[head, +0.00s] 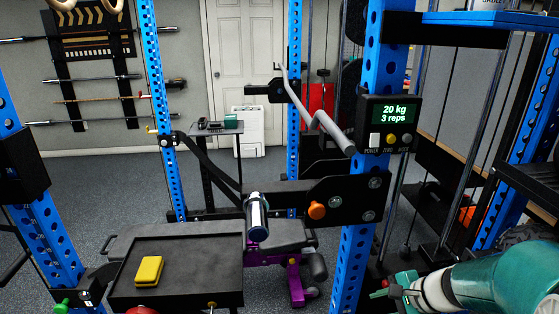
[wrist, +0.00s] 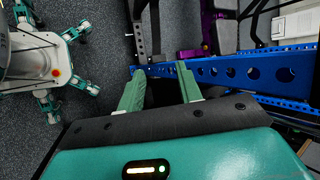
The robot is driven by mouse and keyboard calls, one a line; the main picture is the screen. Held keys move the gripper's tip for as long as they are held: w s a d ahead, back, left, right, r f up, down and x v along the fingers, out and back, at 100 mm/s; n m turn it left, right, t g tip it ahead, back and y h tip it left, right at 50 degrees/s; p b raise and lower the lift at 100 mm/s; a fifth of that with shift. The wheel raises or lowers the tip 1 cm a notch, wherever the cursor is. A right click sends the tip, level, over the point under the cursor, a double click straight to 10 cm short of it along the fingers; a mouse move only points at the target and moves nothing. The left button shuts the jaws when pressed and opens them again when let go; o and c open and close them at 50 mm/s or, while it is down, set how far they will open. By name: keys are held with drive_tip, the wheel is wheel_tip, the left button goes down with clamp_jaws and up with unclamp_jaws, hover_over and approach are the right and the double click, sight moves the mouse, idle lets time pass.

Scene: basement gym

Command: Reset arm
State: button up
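My gripper (wrist: 161,72) shows in the wrist view with its two pale green fingers apart and nothing between them. A blue rack upright with holes (wrist: 235,70) lies just beyond the fingertips; whether they touch it I cannot tell. In the head view my arm's teal end is at the lower right, and part of my gripper (head: 390,289) shows beside the base of the blue rack upright (head: 357,240).
A black tray (head: 215,268) holds a yellow block (head: 149,271). A bent bar (head: 325,122) and a display reading "20 kg 3 reps" (head: 391,122) are on the rack. An orange knob (head: 317,211) sticks out. Open floor (head: 90,165) lies at left.

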drive_tip(key=s+a+r+n+h, duration=0.5)
drive_tip(key=s+a+r+n, duration=0.4)
drive_tip(key=s+r+n, duration=0.3)
wheel_tip(320, 180, up, 2)
drive_tip(key=n, duration=0.3)
drive_tip(key=shift+a+r+t, duration=0.2)
drive_tip(key=shift+r+t, duration=0.05)
drive_tip(key=shift+t, duration=0.05)
